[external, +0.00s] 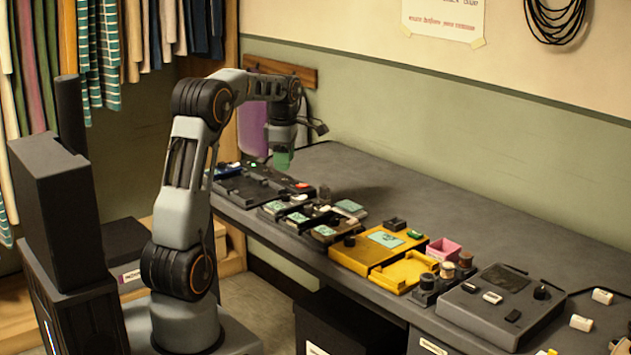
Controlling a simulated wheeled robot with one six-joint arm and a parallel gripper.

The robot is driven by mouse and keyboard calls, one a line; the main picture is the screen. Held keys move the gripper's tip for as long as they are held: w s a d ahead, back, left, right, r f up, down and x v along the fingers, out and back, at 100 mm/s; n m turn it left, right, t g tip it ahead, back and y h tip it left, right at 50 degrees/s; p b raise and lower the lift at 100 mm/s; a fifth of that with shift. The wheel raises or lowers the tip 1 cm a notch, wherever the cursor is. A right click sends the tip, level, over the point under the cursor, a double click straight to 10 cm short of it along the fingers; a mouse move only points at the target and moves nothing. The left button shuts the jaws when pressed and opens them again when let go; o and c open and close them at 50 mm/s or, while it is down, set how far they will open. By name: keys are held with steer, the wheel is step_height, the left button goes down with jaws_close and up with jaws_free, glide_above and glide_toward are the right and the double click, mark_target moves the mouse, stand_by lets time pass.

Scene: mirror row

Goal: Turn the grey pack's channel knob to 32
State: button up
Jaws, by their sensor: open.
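My gripper (283,158) hangs pointing down above the far left end of the long dark table. It is small in the picture, with a green patch at its lower end; its fingers are hard to make out. Several small packs with pale green screens lie mid-left on the table, including a dark grey one (297,217) near the front edge and another (350,207) behind it. I cannot tell for sure which is the grey pack. Its channel knob and any numbers are too small to read. My gripper is apart from these packs, beyond them to the left.
A yellow unit (385,239) with a yellow tray (408,271), a pink box (444,249) and a large dark grey console (497,305) stand to the right. White blocks (602,296) lie at the right end. The table's back strip is mostly clear. Clothes (110,45) hang at the left.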

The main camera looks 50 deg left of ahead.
mark_target(285, 195)
steer(key=f, duration=0.4)
steer(key=f+b, duration=0.1)
steer(key=f, duration=0.4)
steer(key=shift+w+a+f, duration=0.2)
jaws_close()
steer(key=shift+r+m+p, duration=0.15)
steer(key=shift+m+p, duration=0.25)
steer(key=shift+m, duration=1.2)
jaws_free()
